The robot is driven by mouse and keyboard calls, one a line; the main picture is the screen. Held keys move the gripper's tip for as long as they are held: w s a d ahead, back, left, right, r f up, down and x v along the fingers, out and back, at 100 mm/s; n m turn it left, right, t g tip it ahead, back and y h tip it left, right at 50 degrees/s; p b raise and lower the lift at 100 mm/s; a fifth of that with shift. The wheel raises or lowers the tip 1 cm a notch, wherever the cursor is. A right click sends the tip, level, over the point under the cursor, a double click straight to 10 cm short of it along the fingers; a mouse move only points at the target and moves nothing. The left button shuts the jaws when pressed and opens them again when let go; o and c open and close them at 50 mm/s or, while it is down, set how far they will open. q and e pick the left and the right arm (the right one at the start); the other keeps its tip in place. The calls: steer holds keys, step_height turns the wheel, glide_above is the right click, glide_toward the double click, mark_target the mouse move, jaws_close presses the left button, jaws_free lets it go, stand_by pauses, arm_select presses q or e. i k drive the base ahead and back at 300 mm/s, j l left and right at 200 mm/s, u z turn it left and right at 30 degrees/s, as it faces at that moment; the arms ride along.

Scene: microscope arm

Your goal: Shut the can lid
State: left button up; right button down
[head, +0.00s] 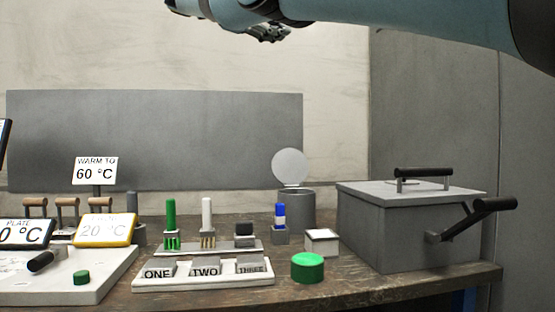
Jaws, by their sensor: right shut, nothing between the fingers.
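The can (297,209) is a grey cylinder standing towards the back of the bench, right of the middle. Its round pale lid (289,168) stands open, upright at the can's back rim. My right gripper (268,34) is high above the bench, at the top of the head view, well above the lid and apart from it. It is dark, seen small, and shut with nothing in it. My left gripper is not in view. The can's inside is hidden.
A grey box with black handles (407,215) stands right of the can. In front are a blue-and-white item (280,222), a small white-topped box (322,242) and a green cylinder (307,267). Racks, labelled trays and temperature signs (95,171) fill the left.

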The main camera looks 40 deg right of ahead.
mark_target(290, 165)
steer(key=i+l, duration=1.05)
steer(key=i, duration=0.05)
